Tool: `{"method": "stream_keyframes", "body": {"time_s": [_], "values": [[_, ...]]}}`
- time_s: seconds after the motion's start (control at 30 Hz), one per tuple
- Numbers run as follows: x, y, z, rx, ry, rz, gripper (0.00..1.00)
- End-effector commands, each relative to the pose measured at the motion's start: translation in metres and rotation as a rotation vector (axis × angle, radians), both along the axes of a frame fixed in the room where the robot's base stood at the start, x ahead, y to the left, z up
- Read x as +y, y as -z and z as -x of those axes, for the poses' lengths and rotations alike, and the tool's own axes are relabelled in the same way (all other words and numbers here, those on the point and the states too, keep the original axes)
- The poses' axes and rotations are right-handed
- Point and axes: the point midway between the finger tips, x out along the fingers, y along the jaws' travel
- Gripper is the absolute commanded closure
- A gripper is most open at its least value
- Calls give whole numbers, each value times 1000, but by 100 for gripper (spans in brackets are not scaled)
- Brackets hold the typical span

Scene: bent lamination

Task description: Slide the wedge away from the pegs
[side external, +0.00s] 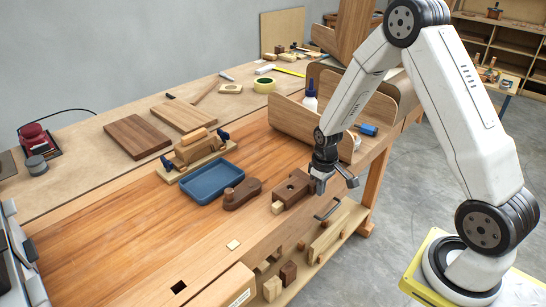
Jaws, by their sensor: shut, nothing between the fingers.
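My gripper (335,184) hangs at the bench's front edge, at the right end of a dark wooden block (294,187) with a round hole in its top. It is shut and empty; I cannot tell whether it touches the block. A small pale wooden piece (278,208) sticks out at the block's left end. Left of it lies a rounded dark wooden piece (243,190) with a short light peg (228,193) at its left end. At this size I cannot tell for sure which piece is the wedge, and no other peg is clear.
A blue tray (190,193) lies behind the dark pieces, and a clamped wooden fixture (195,150) stands behind it. Curved wooden panels (300,122) and a glue bottle (310,98) stand behind my gripper. The bench's left front is mostly clear.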

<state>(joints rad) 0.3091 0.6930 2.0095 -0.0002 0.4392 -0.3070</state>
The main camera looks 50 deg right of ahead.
Motion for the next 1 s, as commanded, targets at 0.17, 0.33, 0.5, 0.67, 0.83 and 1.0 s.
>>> {"method": "stream_keyframes", "body": {"time_s": [0.17,0.33,0.5,0.67,0.83,1.0], "values": [[0,0,0,0,0,0,100],[0,0,-9,-1,-1,0,100],[0,0,-29,-2,-2,0,100],[0,0,-49,-2,-1,0,100],[0,0,-69,-1,-1,0,100],[0,0,-79,0,0,0,100]]}}
